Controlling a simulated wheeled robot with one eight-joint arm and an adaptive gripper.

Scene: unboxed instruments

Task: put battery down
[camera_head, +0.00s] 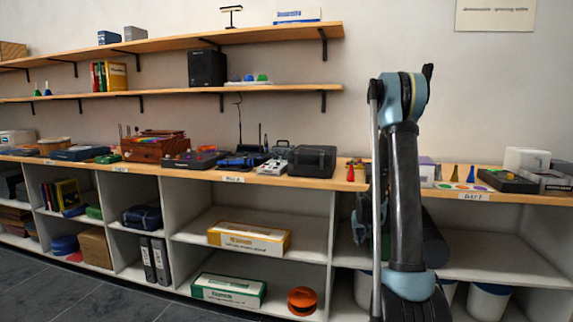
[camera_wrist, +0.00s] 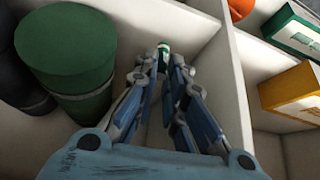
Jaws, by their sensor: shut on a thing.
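The battery (camera_wrist: 163,48) is a small green cylinder with a white band, seen at the far end of my fingers in the wrist view. My gripper (camera_wrist: 164,66) is shut on it, with the blue and grey fingers on either side. It is over a pale shelf compartment, close to a white divider. Whether the battery touches the shelf cannot be told. In the head view my gripper (camera_head: 360,218) is partly hidden behind my arm, in front of the right-hand shelf compartment, and the battery cannot be made out there.
A large dark green cylinder (camera_wrist: 75,60) stands beside my gripper in the wrist view. The white divider (camera_wrist: 228,85) is close on the other side. Beyond it are an orange pot (camera_head: 302,300), a green box (camera_head: 229,290) and a yellow box (camera_head: 248,237). The countertop (camera_head: 345,183) is crowded.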

